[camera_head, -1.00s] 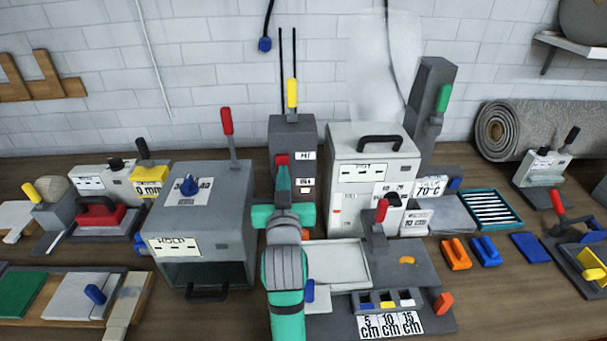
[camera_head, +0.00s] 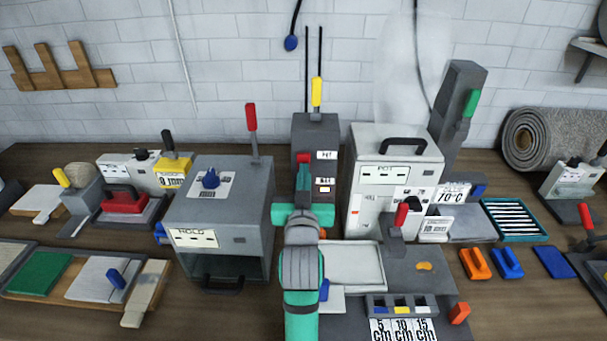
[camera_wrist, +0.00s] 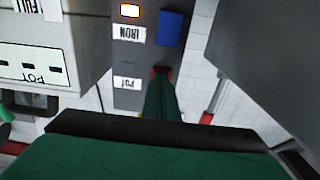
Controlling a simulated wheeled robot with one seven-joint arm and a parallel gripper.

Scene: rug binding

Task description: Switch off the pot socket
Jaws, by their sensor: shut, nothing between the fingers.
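A grey socket box (camera_head: 328,138) stands at the back with a POT label (camera_head: 327,155) above a second label. In the wrist view the box is inverted, with the POT label (camera_wrist: 127,83), the IRON label (camera_wrist: 128,32), a lit lamp (camera_wrist: 129,11) beside IRON and a blue switch (camera_wrist: 170,28). No lit lamp shows by POT. A red switch (camera_wrist: 161,71) sits beside the POT label. My gripper (camera_head: 303,166) is shut and empty, its fingertips at the red switch and hiding most of it. I cannot tell whether they touch or which way the switch is tilted.
A white POT machine (camera_head: 393,160) stands close to the right of my gripper. A grey HOLD box (camera_head: 222,215) with an upright red lever (camera_head: 251,117) stands to the left. A tray (camera_head: 355,265) lies in front, near my arm.

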